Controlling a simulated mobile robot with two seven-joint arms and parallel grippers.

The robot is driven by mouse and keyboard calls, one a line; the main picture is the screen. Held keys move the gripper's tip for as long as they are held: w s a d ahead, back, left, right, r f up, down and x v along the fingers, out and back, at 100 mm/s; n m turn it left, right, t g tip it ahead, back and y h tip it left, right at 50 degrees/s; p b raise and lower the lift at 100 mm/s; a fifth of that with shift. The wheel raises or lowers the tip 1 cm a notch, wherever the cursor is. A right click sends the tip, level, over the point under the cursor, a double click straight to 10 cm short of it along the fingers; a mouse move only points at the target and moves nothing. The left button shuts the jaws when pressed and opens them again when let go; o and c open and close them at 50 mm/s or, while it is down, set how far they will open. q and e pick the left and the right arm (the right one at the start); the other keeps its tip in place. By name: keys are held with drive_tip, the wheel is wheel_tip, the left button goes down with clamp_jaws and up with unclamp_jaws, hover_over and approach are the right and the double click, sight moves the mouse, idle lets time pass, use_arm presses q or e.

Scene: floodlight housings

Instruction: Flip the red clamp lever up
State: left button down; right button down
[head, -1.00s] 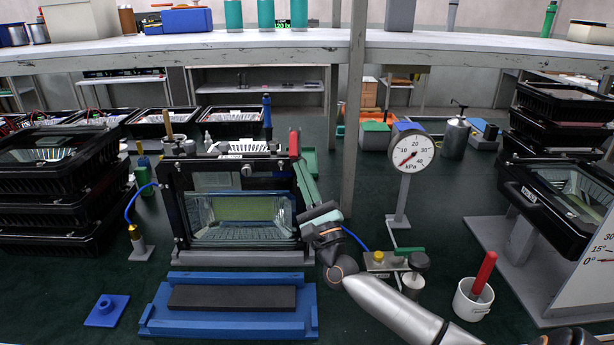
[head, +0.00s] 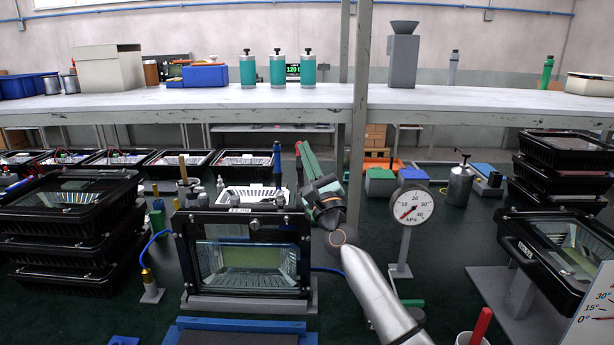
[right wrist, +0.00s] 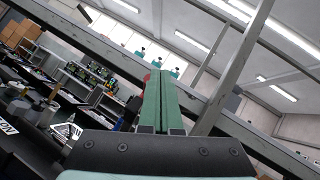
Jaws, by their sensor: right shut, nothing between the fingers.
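The floodlight housing (head: 247,262) stands upright in its black clamp frame (head: 184,250), glass towards me. A small part of the red clamp lever (head: 298,149) shows at the frame's upper right, beside my green fingers; the rest of it is hidden. My right gripper (head: 304,150) is shut and empty, its fingers pointing up above the frame's right corner. In the right wrist view the shut green fingers (right wrist: 160,85) fill the middle, with a bit of red just left of them. I cannot tell whether they touch the lever. My left gripper is not in view.
A pressure gauge (head: 411,204) stands to the right of my arm. Stacked black housings (head: 70,235) are at the left and another housing on a stand (head: 560,235) is at the right. A shelf (head: 260,104) with a post (head: 359,130) crosses behind.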

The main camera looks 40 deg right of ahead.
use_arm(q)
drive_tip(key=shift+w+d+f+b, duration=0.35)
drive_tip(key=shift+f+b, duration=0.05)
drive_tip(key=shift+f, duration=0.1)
use_arm(e)
drive_tip(key=shift+w+d+r, duration=0.65)
drive_tip(key=shift+w+r, duration=0.1)
drive_tip(key=shift+w, duration=0.05)
drive_tip(key=shift+w+d+r, duration=0.6)
drive_tip(key=shift+w+r, duration=0.1)
drive_tip(key=shift+w, duration=0.1)
